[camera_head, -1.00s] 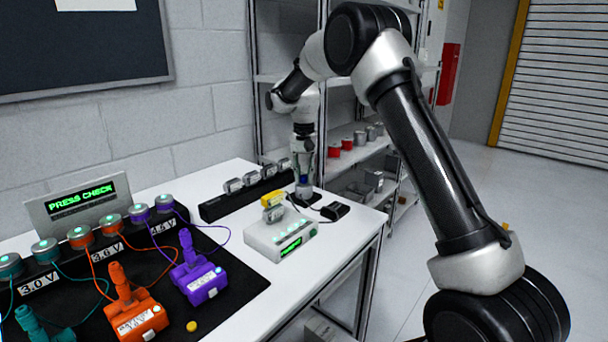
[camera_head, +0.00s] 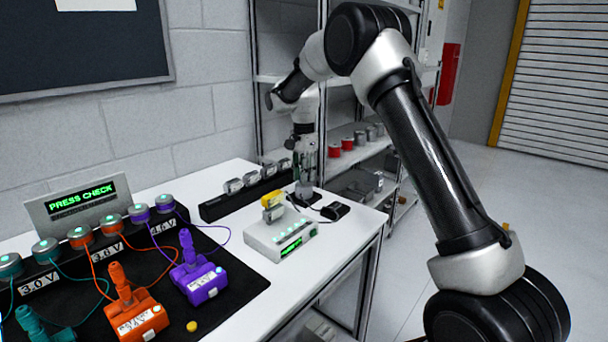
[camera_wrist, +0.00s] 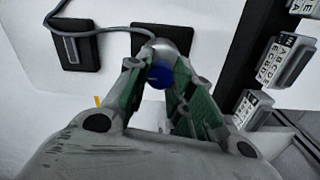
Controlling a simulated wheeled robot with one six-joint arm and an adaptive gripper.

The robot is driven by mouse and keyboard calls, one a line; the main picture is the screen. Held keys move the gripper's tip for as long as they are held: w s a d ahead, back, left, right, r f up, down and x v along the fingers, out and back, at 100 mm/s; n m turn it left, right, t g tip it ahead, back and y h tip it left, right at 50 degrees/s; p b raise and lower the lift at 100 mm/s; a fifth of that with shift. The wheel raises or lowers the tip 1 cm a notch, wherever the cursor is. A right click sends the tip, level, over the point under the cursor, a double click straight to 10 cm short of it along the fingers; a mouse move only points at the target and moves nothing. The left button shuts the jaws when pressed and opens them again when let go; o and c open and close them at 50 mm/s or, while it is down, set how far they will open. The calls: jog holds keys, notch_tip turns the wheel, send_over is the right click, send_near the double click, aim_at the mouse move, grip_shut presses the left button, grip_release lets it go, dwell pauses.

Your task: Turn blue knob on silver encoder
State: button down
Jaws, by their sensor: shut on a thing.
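The silver encoder (camera_wrist: 176,47) stands at the far end of the white table, with its blue knob (camera_wrist: 159,75) facing the wrist camera. My gripper (camera_wrist: 160,84) has its two green-padded fingers on either side of the blue knob and is shut on it. In the head view my gripper (camera_head: 304,178) points down over the encoder (camera_head: 304,190), which shows only as a small grey body. The knob is hidden there by the fingers. A grey cable runs from the encoder to a black pad (camera_wrist: 76,46).
A white box with green displays (camera_head: 281,238) and a yellow-topped part (camera_head: 271,199) stands close in front. A black rack (camera_head: 243,201) with several labelled silver units is beside the encoder. Purple (camera_head: 198,276) and orange (camera_head: 137,314) devices stand on a black mat. A shelf rises behind.

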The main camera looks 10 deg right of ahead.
jog(key=shift+m, duration=0.5)
jog(key=c, duration=1.2)
grip_release()
notch_tip(320, 180, up, 12)
